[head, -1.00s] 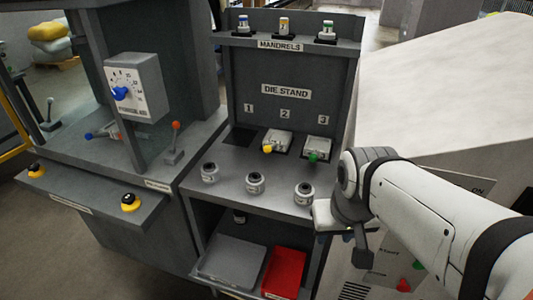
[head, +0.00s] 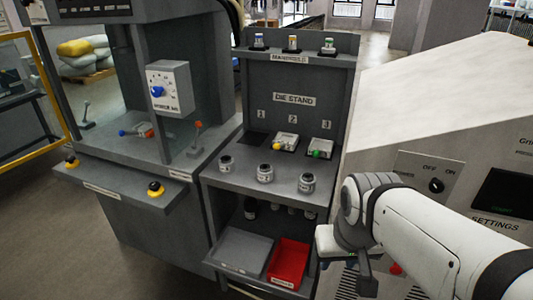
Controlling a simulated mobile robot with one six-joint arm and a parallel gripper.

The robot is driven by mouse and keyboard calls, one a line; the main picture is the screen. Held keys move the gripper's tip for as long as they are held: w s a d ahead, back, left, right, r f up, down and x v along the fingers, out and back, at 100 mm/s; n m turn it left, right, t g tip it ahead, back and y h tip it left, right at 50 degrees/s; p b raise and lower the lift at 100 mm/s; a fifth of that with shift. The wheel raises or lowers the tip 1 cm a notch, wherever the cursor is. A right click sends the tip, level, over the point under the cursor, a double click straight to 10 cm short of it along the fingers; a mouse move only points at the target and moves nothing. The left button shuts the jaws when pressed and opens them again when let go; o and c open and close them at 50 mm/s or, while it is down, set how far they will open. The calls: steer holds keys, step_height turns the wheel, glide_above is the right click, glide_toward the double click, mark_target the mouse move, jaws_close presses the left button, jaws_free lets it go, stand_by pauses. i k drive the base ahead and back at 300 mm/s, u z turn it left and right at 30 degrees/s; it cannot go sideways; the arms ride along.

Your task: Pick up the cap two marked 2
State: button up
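Three small grey, dark-topped cylindrical caps stand in a row along the front of the die stand's shelf (head: 232,185). They are the left cap (head: 226,164), the middle cap (head: 265,173) and the right cap (head: 306,183). A mark shows faintly on the middle cap's side, but the marks are too small to read surely. My gripper (head: 343,257) is at the lower right, beside the stand's right side and apart from the caps.
Dies with yellow (head: 277,146) and green (head: 315,154) knobs sit behind the caps. Below are a grey tray (head: 243,251) and a red bin (head: 288,262). A machine with a blue dial (head: 158,91) stands left. A pale cabinet (head: 430,110) borders the right.

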mark_target(262, 178)
steer(key=u, duration=0.05)
steer(key=i, duration=0.9)
steer(key=z, duration=0.05)
